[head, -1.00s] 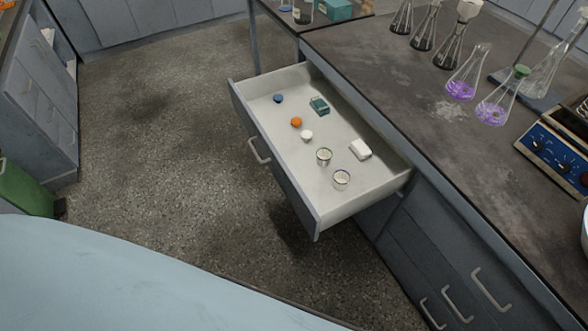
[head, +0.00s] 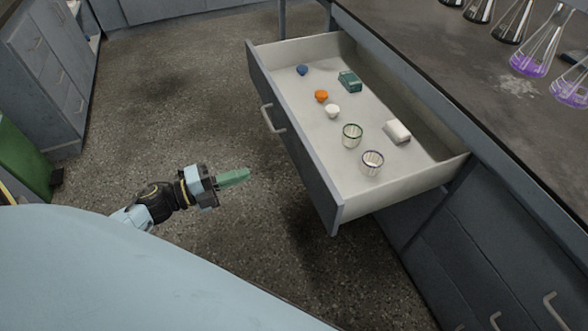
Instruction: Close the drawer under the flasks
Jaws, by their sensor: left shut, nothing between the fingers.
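The drawer (head: 292,140) is pulled well out from under the dark worktop, its grey front and handle (head: 271,119) facing left. Several flasks, among them one with purple liquid (head: 530,64), stand on the worktop above. My left gripper (head: 246,174) is shut and empty, with green fingers pointing right. It appears over the floor, left of the drawer front and apart from it. My right gripper is not in view.
The drawer holds a blue cap (head: 302,70), an orange cap (head: 321,96), a teal box (head: 349,81), a white cap (head: 332,111), two small glass cups (head: 352,136) and a white block (head: 397,132). Cabinets (head: 49,75) line the left. The floor (head: 185,130) between is clear.

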